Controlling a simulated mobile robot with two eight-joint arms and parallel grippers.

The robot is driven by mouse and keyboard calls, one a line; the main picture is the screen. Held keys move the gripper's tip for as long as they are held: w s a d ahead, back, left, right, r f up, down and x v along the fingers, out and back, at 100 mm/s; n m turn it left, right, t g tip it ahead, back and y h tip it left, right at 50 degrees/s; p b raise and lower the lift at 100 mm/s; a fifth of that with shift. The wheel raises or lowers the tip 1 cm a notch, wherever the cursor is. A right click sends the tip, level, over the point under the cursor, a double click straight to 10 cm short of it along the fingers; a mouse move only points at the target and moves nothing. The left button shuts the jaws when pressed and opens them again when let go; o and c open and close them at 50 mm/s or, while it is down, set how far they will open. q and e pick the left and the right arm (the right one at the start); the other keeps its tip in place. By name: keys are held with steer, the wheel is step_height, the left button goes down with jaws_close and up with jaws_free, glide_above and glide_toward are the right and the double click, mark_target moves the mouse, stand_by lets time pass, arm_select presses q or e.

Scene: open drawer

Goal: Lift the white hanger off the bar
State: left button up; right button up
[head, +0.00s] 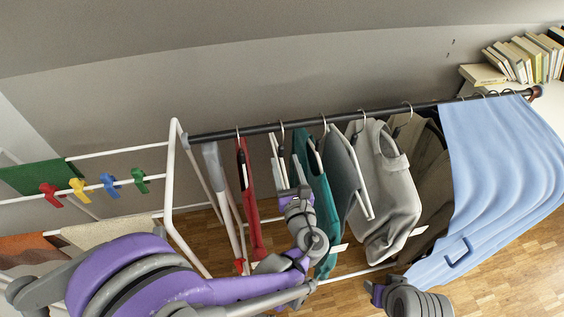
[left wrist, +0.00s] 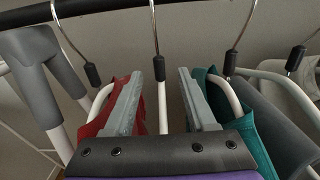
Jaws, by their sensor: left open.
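The white hanger (head: 275,146) hangs by its metal hook from the dark bar (head: 255,130), between a red garment (head: 243,165) and a teal garment (head: 320,190). In the left wrist view the white hanger (left wrist: 162,110) has a black neck and no garment shows on it. My left gripper (head: 288,172) is open below the bar. In the left wrist view its fingers (left wrist: 160,78) stand on either side of the hanger, with gaps on both sides. My right gripper (head: 375,290) is low at the bottom right, partly seen, its jaws unclear.
Grey and dark garments (head: 385,190) and a light blue cloth (head: 495,150) hang farther right. A white drying rack (head: 172,170) with coloured clips stands at left. Books (head: 520,60) sit at the back right. Neighbouring hangers are close on both sides.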

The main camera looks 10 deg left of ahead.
mark_target(282, 152)
arm_select(q)
steer(key=x, duration=0.6)
steer(key=shift+r, duration=0.15)
steer(key=shift+s, duration=0.1)
jaws_close()
stand_by(1.2)
